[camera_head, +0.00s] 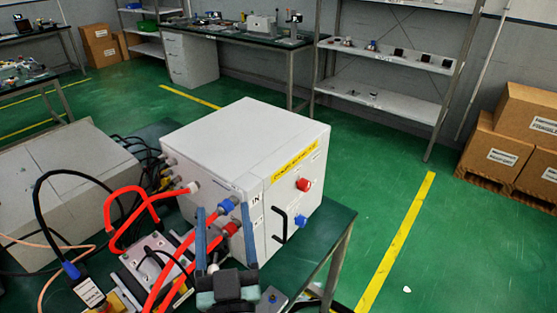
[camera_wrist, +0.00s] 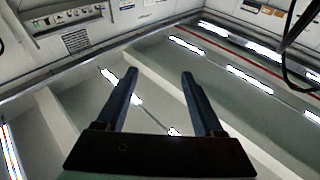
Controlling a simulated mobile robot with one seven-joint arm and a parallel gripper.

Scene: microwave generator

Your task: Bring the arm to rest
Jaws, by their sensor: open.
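My gripper (camera_head: 223,209) is at the bottom middle of the head view, with its two blue fingers pointing up and spread apart. It is in front of the white generator box (camera_head: 245,140), overlapping its lower front in the picture; I cannot tell how near it is. In the wrist view my gripper (camera_wrist: 159,73) is open, with nothing between the fingers. Behind them are the ceiling and its strip lights (camera_wrist: 250,80). Part of the box's front and of the red hoses is hidden behind the gripper.
The box stands on a green table (camera_head: 335,225). Red hoses (camera_head: 120,228) and dark cables (camera_head: 42,195) lie close at the left. A red knob (camera_head: 303,184) and a black handle (camera_head: 280,225) stick out from the box. Green floor (camera_head: 390,190) is open at the right.

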